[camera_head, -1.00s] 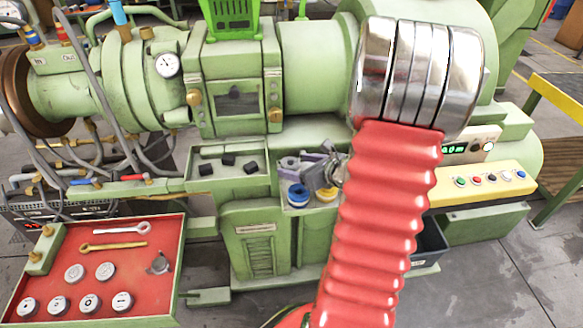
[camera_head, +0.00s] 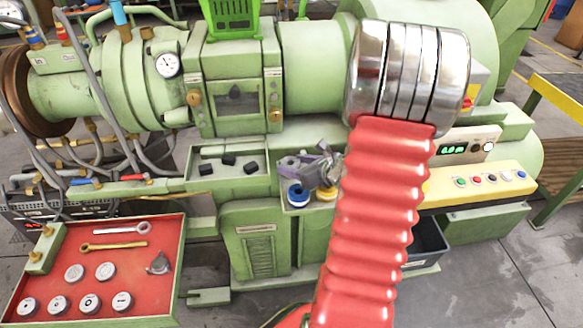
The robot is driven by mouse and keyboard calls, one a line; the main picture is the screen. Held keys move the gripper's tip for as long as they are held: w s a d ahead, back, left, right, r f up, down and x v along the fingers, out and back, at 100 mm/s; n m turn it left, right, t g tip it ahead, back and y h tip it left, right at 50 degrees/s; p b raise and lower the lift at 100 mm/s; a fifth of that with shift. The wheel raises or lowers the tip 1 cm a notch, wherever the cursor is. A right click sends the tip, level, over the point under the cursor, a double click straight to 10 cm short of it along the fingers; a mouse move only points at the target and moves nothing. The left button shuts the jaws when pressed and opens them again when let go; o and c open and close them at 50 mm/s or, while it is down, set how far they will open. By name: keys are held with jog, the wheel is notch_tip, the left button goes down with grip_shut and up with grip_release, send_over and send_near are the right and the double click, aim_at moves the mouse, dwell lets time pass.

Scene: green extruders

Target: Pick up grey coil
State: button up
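A green tray on the middle machine (camera_head: 287,202) holds several coils. A greyish-purple coil (camera_head: 287,166), apparently the grey one, lies at its back left. A blue coil (camera_head: 297,193) sits at the front left and a yellow coil (camera_head: 326,193) at the front right. My gripper (camera_head: 308,172) is over the tray, just right of the greyish coil. It partly covers the tray's contents. Its small grey fingers blend with the greyish pieces, so I cannot tell whether they touch the coil or how far they are apart.
A neighbouring tray (camera_head: 226,182) holds small black blocks. A red-lined tray (camera_head: 137,285) at lower left holds wrenches and round discs. A yellow button panel (camera_head: 480,182) is on the right. My large red arm hides part of the machine.

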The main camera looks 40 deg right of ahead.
aim_at(294, 165)
jog(key=c, duration=0.7)
jog(key=shift+r, duration=0.15)
jog(key=shift+c, duration=0.2)
notch_tip(294, 165, up, 10)
dwell(0.3)
dwell(0.4)
